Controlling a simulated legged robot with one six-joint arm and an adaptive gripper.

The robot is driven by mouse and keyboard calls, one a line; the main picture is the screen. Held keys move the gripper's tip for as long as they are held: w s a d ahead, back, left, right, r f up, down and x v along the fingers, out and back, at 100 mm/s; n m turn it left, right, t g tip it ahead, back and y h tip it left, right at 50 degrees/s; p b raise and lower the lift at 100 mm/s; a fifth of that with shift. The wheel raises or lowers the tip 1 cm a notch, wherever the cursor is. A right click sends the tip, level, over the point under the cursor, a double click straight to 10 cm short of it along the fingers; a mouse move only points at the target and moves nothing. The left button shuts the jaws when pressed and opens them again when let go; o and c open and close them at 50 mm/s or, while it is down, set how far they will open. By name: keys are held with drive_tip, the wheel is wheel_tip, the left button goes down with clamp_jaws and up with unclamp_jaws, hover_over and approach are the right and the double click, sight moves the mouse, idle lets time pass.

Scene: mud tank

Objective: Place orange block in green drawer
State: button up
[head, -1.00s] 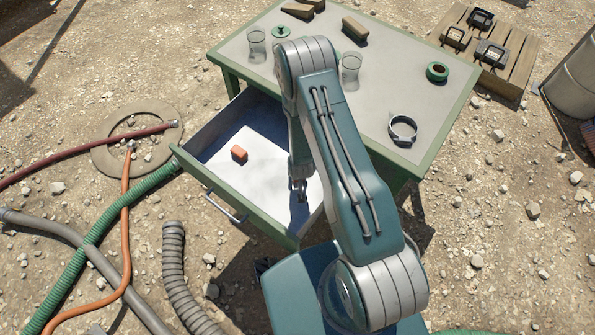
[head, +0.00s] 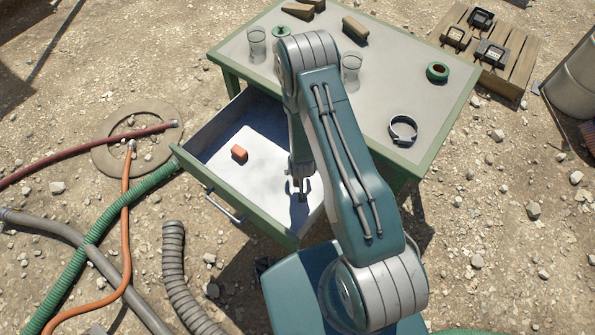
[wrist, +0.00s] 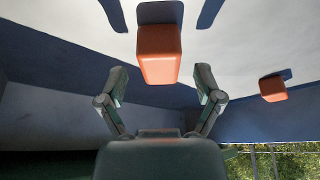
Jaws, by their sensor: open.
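The green drawer (head: 228,195) is pulled out of the green-edged table. One orange block (head: 239,153) lies on its pale floor, left of my gripper; it also shows at the right of the wrist view (wrist: 273,88). A second orange block (wrist: 159,54) is close ahead of my gripper in the wrist view, just beyond the fingertips and lined up with the gap between them. In the head view this block is mostly hidden by my gripper. My gripper (head: 300,188) is open, pointing down inside the drawer near its right side.
The drawer's front wall and handle (head: 225,207) face the near left. The tabletop (head: 390,85) holds clear glasses (head: 257,45), a green tape roll (head: 437,71), a ring clamp (head: 403,129) and wooden blocks (head: 355,28). Hoses (head: 115,205) lie on the gravel at left.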

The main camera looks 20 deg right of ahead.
drive_tip(key=s+a+r+n+y, duration=0.1)
drive_tip(key=s+r, duration=0.1)
drive_tip(key=r, duration=1.5)
drive_tip(key=s+a+r, duration=0.1)
drive_tip(key=s+r, duration=0.1)
drive_tip(key=r, duration=1.6)
drive_tip(key=s+d+r+t, duration=0.1)
drive_tip(key=s+r, duration=1.5)
drive_tip(key=shift+d+r+n, duration=0.25)
drive_tip(key=shift+r+n, duration=0.05)
drive_tip(key=shift+n, duration=0.1)
